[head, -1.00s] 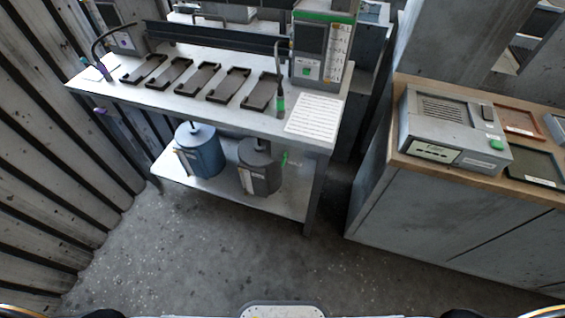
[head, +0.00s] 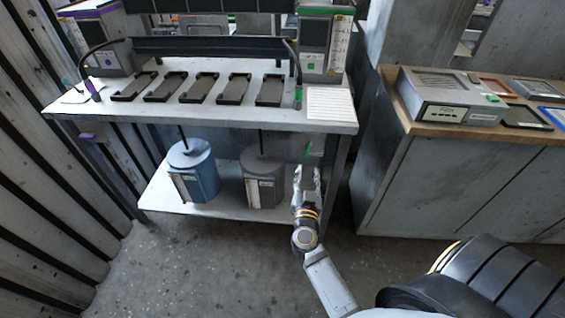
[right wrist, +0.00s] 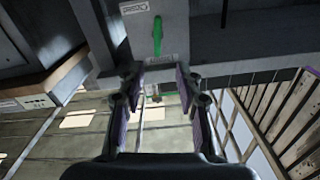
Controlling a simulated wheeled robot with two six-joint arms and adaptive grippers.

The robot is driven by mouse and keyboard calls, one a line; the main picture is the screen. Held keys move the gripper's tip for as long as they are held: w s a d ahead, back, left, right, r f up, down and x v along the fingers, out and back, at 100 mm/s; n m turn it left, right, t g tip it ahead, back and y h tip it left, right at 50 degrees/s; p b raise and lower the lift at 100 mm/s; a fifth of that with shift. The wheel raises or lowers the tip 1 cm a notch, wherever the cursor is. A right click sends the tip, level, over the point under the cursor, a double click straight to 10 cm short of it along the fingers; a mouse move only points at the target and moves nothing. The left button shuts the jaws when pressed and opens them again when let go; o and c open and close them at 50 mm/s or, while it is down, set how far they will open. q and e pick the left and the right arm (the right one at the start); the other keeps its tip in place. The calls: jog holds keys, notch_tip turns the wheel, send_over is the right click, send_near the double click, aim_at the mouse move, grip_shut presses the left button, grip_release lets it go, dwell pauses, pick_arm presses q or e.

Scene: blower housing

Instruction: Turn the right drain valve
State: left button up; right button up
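The right drain valve (head: 308,149) has a green lever and sits under the right end of the bench top. In the right wrist view its green lever (right wrist: 157,38) hangs upright, just beyond the fingertips, with small label plates above and below it. My right gripper (head: 307,172) points up at the valve from just below. In the right wrist view my right gripper (right wrist: 158,80) is open, with the two fingers apart and nothing between them. The lever lines up with the gap and does not appear to be touched. My left gripper is not in view.
The bench top (head: 235,116) is above the valve, near the gripper. A grey canister (head: 264,180) and a blue canister (head: 194,172) stand on the lower shelf (head: 222,200). A purple-handled valve (head: 86,136) is at the left end. A wooden-topped cabinet (head: 440,180) stands right.

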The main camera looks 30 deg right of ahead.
aim_at(308, 151)
jog(key=x, duration=0.9)
jog(key=shift+w+d+f+b, duration=0.1)
jog(key=shift+d+f+b, duration=0.1)
jog(key=shift+b, duration=0.15)
jog(key=shift+w+d+r, duration=0.1)
jog(key=shift+w+d, duration=0.25)
jog(key=shift+w, duration=0.25)
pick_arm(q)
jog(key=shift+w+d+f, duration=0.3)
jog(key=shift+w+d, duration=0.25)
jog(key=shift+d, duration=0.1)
pick_arm(e)
grip_shut()
